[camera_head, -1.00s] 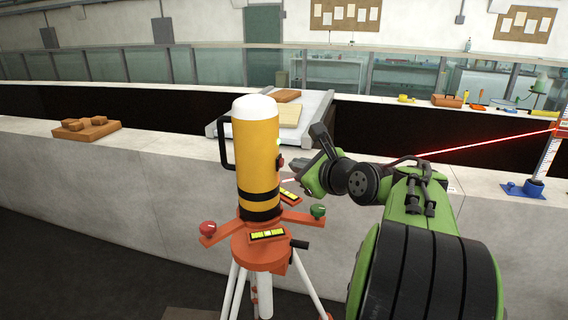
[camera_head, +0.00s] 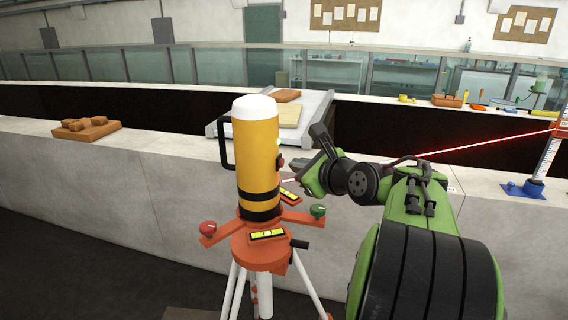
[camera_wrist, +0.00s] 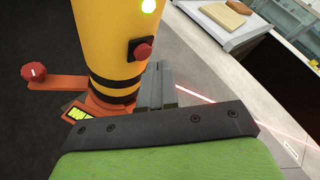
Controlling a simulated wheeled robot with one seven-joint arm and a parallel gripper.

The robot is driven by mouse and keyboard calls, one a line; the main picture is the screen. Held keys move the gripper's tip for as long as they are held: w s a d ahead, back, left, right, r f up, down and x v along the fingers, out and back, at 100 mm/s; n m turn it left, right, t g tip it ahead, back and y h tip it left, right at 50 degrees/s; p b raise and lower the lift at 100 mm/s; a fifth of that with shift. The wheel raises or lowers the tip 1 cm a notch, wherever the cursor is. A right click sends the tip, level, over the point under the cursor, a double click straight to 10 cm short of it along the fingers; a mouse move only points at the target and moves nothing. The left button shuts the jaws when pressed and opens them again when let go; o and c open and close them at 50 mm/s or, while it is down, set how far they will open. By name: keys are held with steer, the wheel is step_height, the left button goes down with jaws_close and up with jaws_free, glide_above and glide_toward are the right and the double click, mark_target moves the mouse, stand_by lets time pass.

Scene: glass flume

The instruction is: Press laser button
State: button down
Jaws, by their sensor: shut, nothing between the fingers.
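The laser level (camera_head: 256,160) is a yellow cylinder with a white top and black bands, upright on an orange tripod head (camera_head: 262,248). Its red button (camera_wrist: 142,51) sits on a dark plate on the cylinder's side, with a lit yellow-green lamp (camera_wrist: 148,6) above it. The button also shows at the cylinder's right edge in the head view (camera_head: 280,162). My gripper (camera_wrist: 160,80) is shut and empty, beside the cylinder and just right of the button in the wrist view. A gap shows between fingers and button. A red beam (camera_head: 480,143) runs to the right.
A red knob (camera_head: 208,228) and a green knob (camera_head: 318,211) stick out from the tripod head. Bubble vials (camera_head: 267,235) lie on it. A concrete flume wall (camera_head: 120,185) runs behind, with a wooden block tray (camera_head: 88,131) on top. A measuring staff (camera_head: 548,155) stands at far right.

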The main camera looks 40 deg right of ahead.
steer(key=shift+w, duration=0.1)
steer(key=shift+w+a+p, duration=0.25)
steer(key=shift+w+p, duration=0.05)
steer(key=shift+p, duration=0.05)
stand_by(0.4)
steer(key=shift+s+d, duration=0.25)
steer(key=shift+s, duration=0.15)
steer(key=shift+s+d+p, duration=0.1)
steer(key=shift+p, duration=0.2)
steer(key=s+d+p, duration=0.1)
steer(key=s, duration=0.1)
steer(key=s+d, duration=0.2)
steer(key=shift+s+d+p, duration=0.25)
steer(key=shift+s+p, duration=0.05)
steer(key=shift+p, duration=0.05)
